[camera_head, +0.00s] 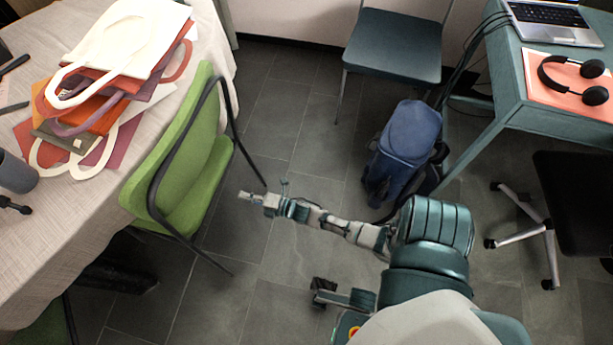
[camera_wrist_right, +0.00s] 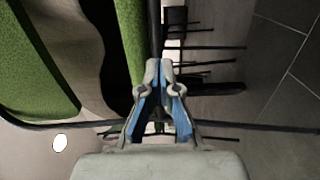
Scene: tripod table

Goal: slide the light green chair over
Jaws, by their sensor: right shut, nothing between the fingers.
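The light green chair (camera_head: 175,140) stands at the left in the head view, close against the cloth-covered table, with a black tube frame. My right gripper (camera_head: 243,195) is to the right of the chair, near its frame, with a small gap in the picture; I cannot tell if they touch. In the right wrist view the right gripper (camera_wrist_right: 160,68) is shut with nothing between its fingers. Green panels of the chair (camera_wrist_right: 35,70) fill the upper left there, and a dark tube runs across behind the fingers. My left gripper is not in view.
The table (camera_head: 60,235) holds a pile of bags (camera_head: 105,70). A teal desk (camera_head: 508,85) and a black wheeled chair (camera_head: 575,200) stand at the right. The tiled floor between is mostly clear.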

